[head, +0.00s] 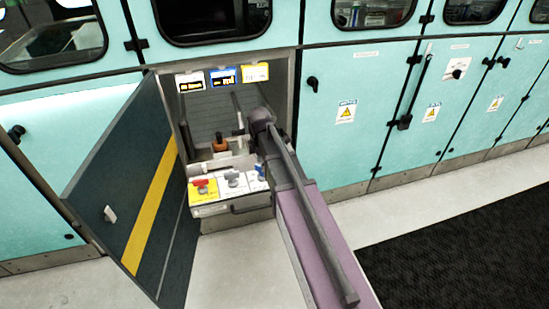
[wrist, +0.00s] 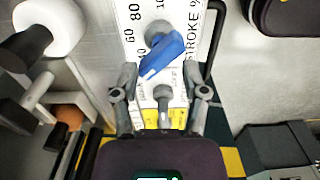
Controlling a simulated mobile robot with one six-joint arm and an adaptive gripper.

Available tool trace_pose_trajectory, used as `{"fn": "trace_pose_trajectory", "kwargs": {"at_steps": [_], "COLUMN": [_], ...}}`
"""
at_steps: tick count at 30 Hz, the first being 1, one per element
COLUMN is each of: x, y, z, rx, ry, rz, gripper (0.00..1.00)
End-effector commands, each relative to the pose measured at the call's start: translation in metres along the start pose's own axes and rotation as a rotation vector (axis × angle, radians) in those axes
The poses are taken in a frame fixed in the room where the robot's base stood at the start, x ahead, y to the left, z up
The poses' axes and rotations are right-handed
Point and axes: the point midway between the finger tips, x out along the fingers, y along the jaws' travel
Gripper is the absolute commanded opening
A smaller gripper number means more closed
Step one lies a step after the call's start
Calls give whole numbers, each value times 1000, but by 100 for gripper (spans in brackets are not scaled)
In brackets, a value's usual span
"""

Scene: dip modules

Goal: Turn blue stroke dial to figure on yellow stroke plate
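The blue stroke dial (wrist: 165,50) shows in the wrist view on a white scale marked "STROKE %", with figures such as 60 and 80 beside it. Its pointer end, with a white line, aims toward lower left in the picture. My gripper (wrist: 160,92) is open and empty, its two fingers spread to either side of a grey knob and short of the blue dial in the picture. In the head view the yellow plate (head: 255,72) hangs at the top of the open compartment; its figure is too small to read.
A white plate (head: 190,82) and a blue plate (head: 223,76) hang beside the yellow one. A red knob (head: 201,184) and a grey knob (head: 233,178) sit on the module. The open cabinet door (head: 125,190) stands to the left.

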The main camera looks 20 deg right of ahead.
Motion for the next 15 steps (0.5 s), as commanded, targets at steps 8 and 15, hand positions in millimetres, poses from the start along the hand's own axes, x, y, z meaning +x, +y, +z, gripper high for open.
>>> {"fn": "trace_pose_trajectory", "kwargs": {"at_steps": [8,15], "x": [-28,-48], "y": [0,0], "z": [0,0], "rx": [1,2], "ry": [0,0], "rz": [0,0], "gripper": [57,57]}}
